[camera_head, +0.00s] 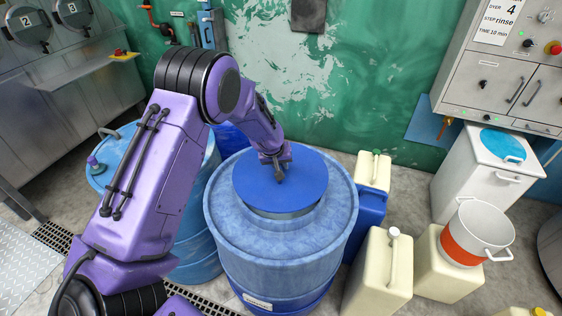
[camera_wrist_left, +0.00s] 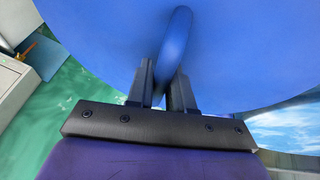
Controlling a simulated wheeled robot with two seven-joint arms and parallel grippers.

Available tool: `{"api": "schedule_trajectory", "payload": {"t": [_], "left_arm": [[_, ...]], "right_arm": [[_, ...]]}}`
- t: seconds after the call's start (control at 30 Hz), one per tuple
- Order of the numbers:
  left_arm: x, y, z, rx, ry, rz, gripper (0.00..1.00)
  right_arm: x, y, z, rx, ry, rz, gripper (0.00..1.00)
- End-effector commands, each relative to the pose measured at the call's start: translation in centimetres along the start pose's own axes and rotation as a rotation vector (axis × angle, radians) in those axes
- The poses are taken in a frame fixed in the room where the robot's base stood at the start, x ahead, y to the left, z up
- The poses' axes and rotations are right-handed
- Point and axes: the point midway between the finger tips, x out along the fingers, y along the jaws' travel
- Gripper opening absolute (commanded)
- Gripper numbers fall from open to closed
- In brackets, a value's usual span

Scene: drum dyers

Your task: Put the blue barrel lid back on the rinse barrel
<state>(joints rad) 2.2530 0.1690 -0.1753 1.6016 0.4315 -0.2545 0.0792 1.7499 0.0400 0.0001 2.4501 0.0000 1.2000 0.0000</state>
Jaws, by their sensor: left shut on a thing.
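The blue barrel lid (camera_head: 305,184) is a flat round disc over the mouth of the rinse barrel (camera_head: 285,250), a large blue barrel. A grey band of the mouth shows below the lid's front edge, so the lid appears slightly raised or tilted; whether it touches the rim I cannot tell. My left gripper (camera_head: 281,176) is at the lid's handle. In the left wrist view my left gripper (camera_wrist_left: 167,82) is shut on the blue loop handle (camera_wrist_left: 176,45), with the lid's underlying face (camera_wrist_left: 250,50) filling the picture. My right gripper is not in view.
Another blue barrel (camera_head: 190,245) stands to the left, partly behind my left arm. Cream canisters (camera_head: 383,275) and a white pot with an orange band (camera_head: 478,235) stand to the right. A control cabinet (camera_head: 500,80) is at upper right, and a green wall (camera_head: 370,60) is behind.

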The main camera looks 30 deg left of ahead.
Motion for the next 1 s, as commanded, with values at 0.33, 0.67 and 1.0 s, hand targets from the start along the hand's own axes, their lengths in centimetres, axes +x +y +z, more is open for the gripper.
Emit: {"api": "schedule_trajectory", "payload": {"t": [0.33, 0.67, 1.0], "left_arm": [[2.4, -0.5, 1.0, 0.0, 0.002, 0.001, 0.0], [4.3, -0.9, 1.7, -0.001, 0.003, 0.001, 0.0], [4.8, -1.0, 1.9, 0.0, 0.003, 0.001, 0.0]], "right_arm": [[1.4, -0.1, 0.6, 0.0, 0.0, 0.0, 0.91], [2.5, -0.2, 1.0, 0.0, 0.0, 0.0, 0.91], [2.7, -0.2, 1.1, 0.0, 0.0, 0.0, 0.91]]}}
